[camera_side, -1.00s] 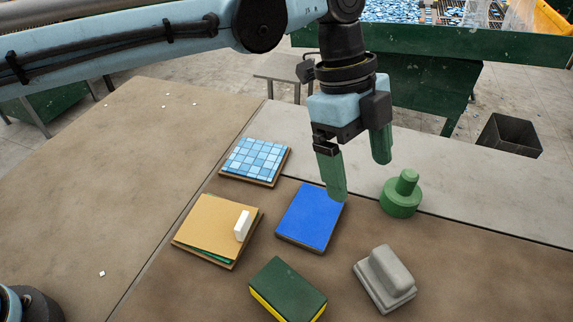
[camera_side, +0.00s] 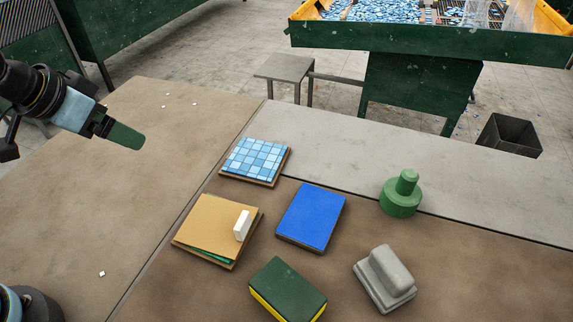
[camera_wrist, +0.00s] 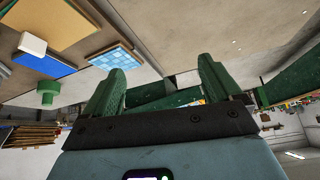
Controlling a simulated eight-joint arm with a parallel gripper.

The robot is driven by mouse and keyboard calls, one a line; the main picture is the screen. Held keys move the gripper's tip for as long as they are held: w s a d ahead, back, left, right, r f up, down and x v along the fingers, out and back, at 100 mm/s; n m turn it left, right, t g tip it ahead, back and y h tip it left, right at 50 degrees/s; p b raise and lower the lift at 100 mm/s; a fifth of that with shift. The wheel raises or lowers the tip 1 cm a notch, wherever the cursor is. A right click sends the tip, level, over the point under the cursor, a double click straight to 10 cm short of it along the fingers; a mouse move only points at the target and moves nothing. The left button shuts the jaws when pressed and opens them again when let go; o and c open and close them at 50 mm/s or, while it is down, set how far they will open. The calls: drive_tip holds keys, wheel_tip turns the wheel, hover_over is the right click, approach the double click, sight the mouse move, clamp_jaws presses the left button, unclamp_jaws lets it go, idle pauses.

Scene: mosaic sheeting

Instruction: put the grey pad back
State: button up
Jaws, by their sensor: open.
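The grey pad (camera_side: 385,280), a block with a raised rounded grip, rests on the brown table at the lower right of the side view. My gripper (camera_side: 125,137) is at the far left of the side view, above the table and well away from the pad. One green finger shows clearly there. In the wrist view my gripper (camera_wrist: 160,78) has its two green fingers spread apart, with nothing held between them. I cannot make out the grey pad in the wrist view.
Near the pad are a green-and-yellow sponge (camera_side: 288,290), a blue board (camera_side: 311,217), and a green knobbed tool (camera_side: 401,195). A mosaic-tiled board (camera_side: 256,160) and a tan sheet (camera_side: 208,225) with a white block (camera_side: 242,226) lie further left. The table's left part is mostly clear.

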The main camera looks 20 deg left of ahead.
drive_tip(key=s+a+f+n, duration=0.2)
drive_tip(key=a, duration=0.1)
drive_tip(key=shift+s+f+t+y, duration=0.2)
drive_tip(key=shift+t+y, duration=0.1)
drive_tip(key=shift+y, duration=0.1)
